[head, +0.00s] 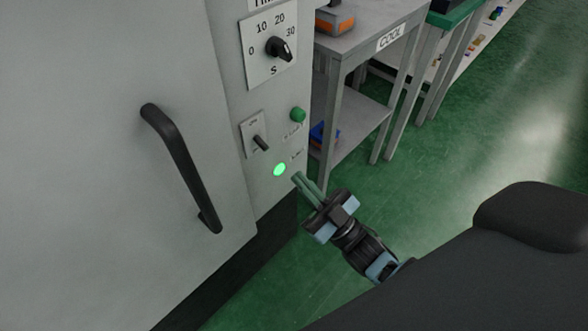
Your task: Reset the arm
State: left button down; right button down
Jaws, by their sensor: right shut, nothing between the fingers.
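My right gripper (308,188) is shut and empty. Its green fingertips are close to the lower right edge of a grey cabinet's control panel, just right of a lit green lamp (279,169). I cannot tell whether the fingertips touch the panel. Above are a small toggle switch (261,143), a green button (298,115) and a black dial knob (279,49) on a plate marked 0, 10, 20, 30. My left gripper is not in view.
The cabinet door (110,200) with a black handle (182,165) fills the left. A grey shelf table (352,42) labelled COOL stands behind the panel, with an orange-and-grey item (335,20) on top and a blue item below. Green floor (440,150) is clear to the right.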

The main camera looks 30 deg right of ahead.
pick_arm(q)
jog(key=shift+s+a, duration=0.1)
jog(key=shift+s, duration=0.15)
pick_arm(e)
jog(key=shift+s+f, duration=0.2)
